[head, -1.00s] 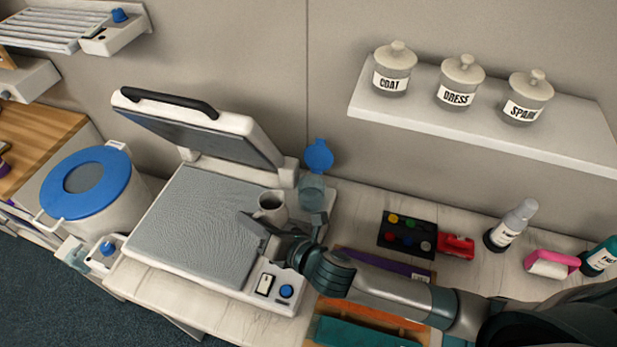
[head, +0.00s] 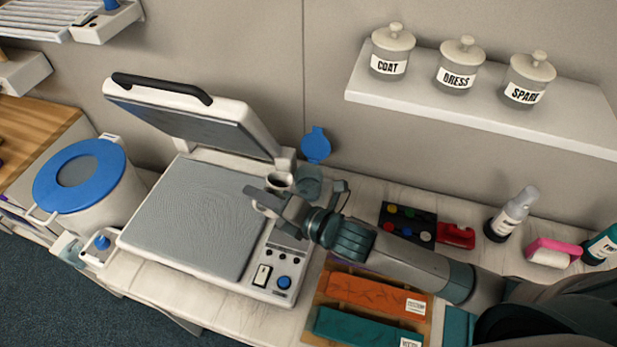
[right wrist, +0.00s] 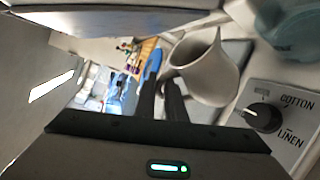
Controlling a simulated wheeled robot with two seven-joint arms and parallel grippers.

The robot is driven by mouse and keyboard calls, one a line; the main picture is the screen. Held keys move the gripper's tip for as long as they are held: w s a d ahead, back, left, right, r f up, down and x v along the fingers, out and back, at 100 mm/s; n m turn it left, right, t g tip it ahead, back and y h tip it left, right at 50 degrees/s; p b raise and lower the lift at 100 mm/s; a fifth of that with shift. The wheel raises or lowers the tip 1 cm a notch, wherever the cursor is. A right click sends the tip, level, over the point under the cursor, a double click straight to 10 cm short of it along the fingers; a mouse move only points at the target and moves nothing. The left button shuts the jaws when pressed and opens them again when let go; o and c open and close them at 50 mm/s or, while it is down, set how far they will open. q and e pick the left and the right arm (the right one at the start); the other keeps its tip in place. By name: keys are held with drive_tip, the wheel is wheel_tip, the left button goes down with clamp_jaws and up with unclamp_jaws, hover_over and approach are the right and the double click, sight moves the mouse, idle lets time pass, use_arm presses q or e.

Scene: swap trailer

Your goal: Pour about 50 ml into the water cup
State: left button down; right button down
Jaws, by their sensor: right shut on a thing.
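A small off-white jug (head: 279,183) with a dark open mouth is at the back right of the press, beside the translucent blue water cup (head: 309,187). The water cup's round blue lid (head: 316,146) stands open behind it. My right gripper (head: 265,199) is shut on the jug, in front of it. In the right wrist view the jug (right wrist: 207,72) shows its spout and handle side, next to the fingers (right wrist: 161,92). Part of the water cup (right wrist: 292,32) shows at the top right. Liquid is not visible. My left gripper is out of view.
The press's grey bed (head: 190,220) is bare under its raised lid (head: 190,120). A control panel (head: 275,272) is at its right front. A blue-lidded bin (head: 85,180) stands at left. Folded cloths (head: 370,293) lie at right, below my arm.

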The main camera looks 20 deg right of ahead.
sight(268, 180)
drive_tip(key=shift+w+d+f+m+b, duration=0.25)
drive_tip(key=shift+d+m+b, duration=0.1)
drive_tip(key=shift+b, duration=0.2)
drive_tip(key=d+m+b, duration=0.1)
drive_tip(key=w+d+m+y+b, duration=0.1)
drive_tip(key=b, duration=0.1)
drive_tip(key=shift+w+d+f, duration=0.1)
drive_tip(key=shift+w+d, duration=0.05)
drive_tip(key=shift+d, duration=0.05)
drive_tip(key=shift+w+d+r+m, duration=0.25)
drive_tip(key=shift+d+r+m, duration=0.2)
drive_tip(key=shift+r, duration=0.15)
drive_tip(key=shift+w+d+r+m+y+b, duration=0.25)
drive_tip(key=shift+d+r+m+y+b, duration=0.25)
drive_tip(key=shift+r+m, duration=0.25)
drive_tip(key=shift+w+d+r+m, duration=0.15)
drive_tip(key=shift+d+r+m, duration=0.1)
drive_tip(key=shift+m, duration=0.2)
drive_tip(key=shift+w+d+r+m+y, duration=0.25)
drive_tip(key=shift+r+m+y, duration=0.1)
drive_tip(key=shift+m, duration=0.15)
drive_tip(key=shift+w+d+r+m+b, duration=0.25)
drive_tip(key=shift+d+r+m+b, duration=0.2)
drive_tip(key=shift+m, duration=0.35)
idle(0.5)
drive_tip(key=shift+s+f, duration=0.1)
